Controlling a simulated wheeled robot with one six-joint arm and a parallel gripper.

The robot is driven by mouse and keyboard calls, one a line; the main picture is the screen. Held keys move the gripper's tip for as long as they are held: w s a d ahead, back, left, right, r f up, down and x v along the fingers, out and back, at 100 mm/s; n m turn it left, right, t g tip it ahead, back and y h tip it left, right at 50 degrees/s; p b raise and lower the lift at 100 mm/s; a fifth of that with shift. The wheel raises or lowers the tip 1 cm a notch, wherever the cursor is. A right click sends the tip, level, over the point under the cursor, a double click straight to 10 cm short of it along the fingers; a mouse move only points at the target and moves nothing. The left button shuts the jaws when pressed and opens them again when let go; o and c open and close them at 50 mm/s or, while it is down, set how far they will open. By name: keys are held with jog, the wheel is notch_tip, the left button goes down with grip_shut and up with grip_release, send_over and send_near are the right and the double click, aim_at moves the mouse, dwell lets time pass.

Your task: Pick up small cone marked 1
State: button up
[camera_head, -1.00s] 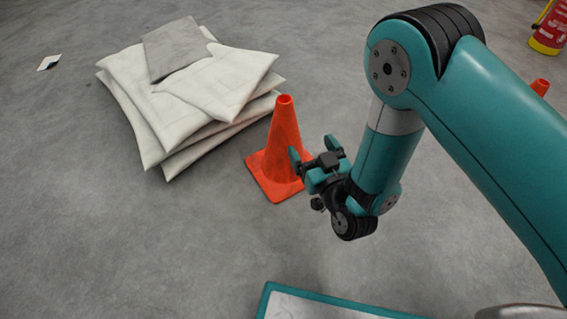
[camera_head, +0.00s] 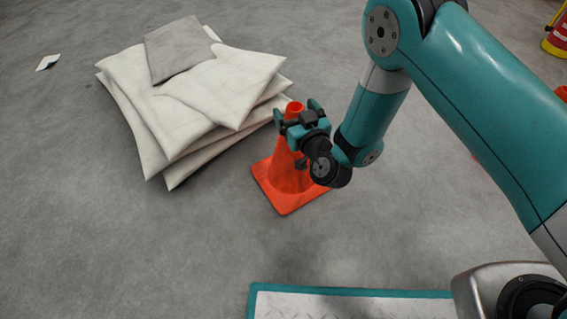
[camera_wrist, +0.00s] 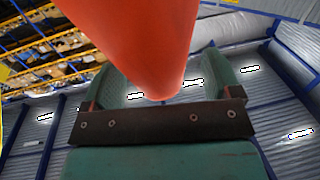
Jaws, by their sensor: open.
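The small orange cone (camera_head: 280,182) stands upright on its square base on the grey floor. I cannot see a number on it. My gripper (camera_head: 297,111) is at the cone's upper part, with one finger on each side of its narrow top. In the wrist view the cone (camera_wrist: 140,35) comes in from the top edge, and its narrow end lies between the two green fingers of my gripper (camera_wrist: 168,78). The fingers are open, with gaps showing beside the tip. My gripper and wrist hide part of the cone's right side.
A stack of white pads (camera_head: 190,105) with a grey pad (camera_head: 178,50) on top lies close behind and left of the cone. A second orange cone (camera_head: 562,93) is partly visible at the right edge, below a red and yellow object (camera_head: 558,40).

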jog(key=shift+w+a, duration=0.1)
jog(key=shift+w, duration=0.25)
jog(key=c, duration=1.2)
jog(key=shift+c, duration=1)
jog(key=shift+r, duration=0.2)
